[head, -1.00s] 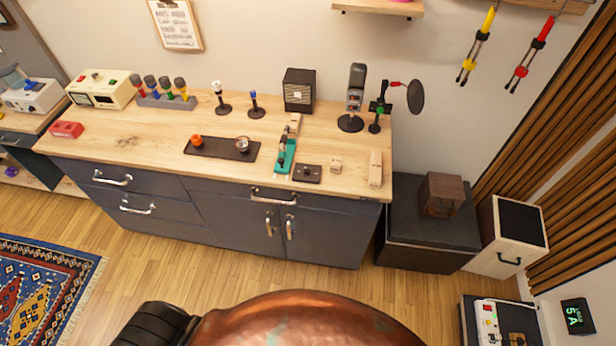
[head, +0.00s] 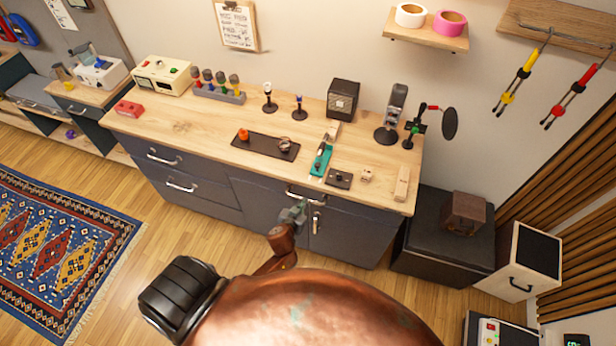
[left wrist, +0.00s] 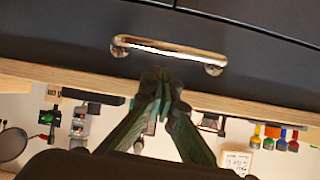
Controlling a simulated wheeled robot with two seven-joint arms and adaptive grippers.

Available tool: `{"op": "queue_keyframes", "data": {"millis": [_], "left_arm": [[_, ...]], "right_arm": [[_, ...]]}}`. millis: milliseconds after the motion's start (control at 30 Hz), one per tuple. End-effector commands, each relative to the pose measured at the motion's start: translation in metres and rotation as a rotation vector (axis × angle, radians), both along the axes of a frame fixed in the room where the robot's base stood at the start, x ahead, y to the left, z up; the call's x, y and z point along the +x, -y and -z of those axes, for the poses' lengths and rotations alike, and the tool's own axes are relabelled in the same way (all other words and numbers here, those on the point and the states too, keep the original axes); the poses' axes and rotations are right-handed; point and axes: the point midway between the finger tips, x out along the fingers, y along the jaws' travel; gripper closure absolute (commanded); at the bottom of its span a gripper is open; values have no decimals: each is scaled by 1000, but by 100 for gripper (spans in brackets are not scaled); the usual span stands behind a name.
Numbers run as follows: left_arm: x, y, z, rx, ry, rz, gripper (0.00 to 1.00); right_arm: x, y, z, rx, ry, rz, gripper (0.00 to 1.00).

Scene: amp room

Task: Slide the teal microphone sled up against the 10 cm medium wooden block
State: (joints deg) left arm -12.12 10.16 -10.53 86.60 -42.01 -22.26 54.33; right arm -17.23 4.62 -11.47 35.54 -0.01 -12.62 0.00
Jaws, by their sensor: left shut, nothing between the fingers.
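The teal microphone sled (head: 320,160) lies on the wooden counter, with a small dark part on top. A pale wooden block (head: 333,130) stands at its far end; whether they touch is too small to tell. A small pale block (head: 366,176) and a longer one (head: 402,183) lie to the right. I cannot read which is 10 cm. My left gripper (head: 301,208) is shut and empty in front of the cabinet, below the counter's front edge and near a drawer handle (head: 305,196). In the left wrist view its fingertips (left wrist: 160,78) are close to the handle (left wrist: 168,52). My right gripper is out of view.
A dark plate with a knob (head: 339,179) sits right of the sled. A dark tray (head: 265,145) with an orange item lies left. A black box (head: 342,98), a microphone (head: 391,115) and a pop-filter stand (head: 412,132) are at the back. Front counter left is clear.

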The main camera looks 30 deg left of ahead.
Motion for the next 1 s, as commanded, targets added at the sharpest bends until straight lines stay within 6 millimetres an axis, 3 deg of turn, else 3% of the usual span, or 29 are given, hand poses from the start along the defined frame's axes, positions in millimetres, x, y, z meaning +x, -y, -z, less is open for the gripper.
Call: {"op": "queue_keyframes", "data": {"millis": [33,100,200,300,433,1000], "left_arm": [[10,1,-34,-2,46,-7,100],[19,1,-66,-8,96,-18,100],[27,2,-98,-15,147,-28,100],[30,3,-114,-19,174,-34,100],[35,3,-117,-21,185,-35,100],[80,-8,-98,-20,183,-34,100]], "right_arm": [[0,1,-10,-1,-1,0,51],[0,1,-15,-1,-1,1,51],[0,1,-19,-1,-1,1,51],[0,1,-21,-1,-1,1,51],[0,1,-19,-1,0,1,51],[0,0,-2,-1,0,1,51]]}}
